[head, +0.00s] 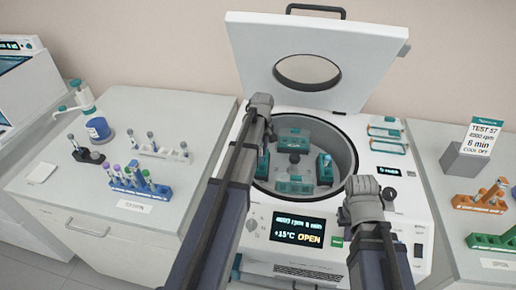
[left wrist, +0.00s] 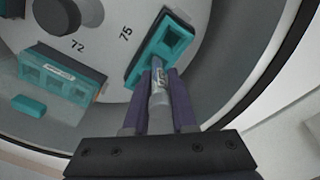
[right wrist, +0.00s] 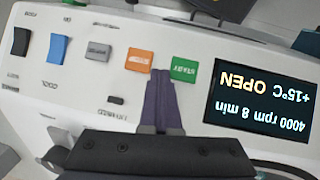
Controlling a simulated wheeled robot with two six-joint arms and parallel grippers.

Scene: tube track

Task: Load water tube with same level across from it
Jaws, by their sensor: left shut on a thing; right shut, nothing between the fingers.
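The centrifuge (head: 340,125) stands with its lid (head: 310,60) up, and its bowl holds several teal buckets, one of them the right-hand bucket (head: 324,168). My left gripper (head: 268,128) reaches over the bowl's left rim. In the left wrist view it is shut on a clear, labelled tube (left wrist: 158,100). The tube's far end is at a teal bucket (left wrist: 175,35) near the number 75; I cannot tell how deep it sits. One hole of that bucket looks empty. My right gripper (right wrist: 162,78) is shut and empty over the front panel, near the orange and green buttons.
The left counter holds a blue rack (head: 150,190) of tubes, a white rack (head: 160,152), a dark stand (head: 88,155) and a blue-bodied bottle (head: 98,130). On the right are orange (head: 480,203) and green (head: 490,241) racks and a sign (head: 482,138). The screen (head: 298,229) reads OPEN.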

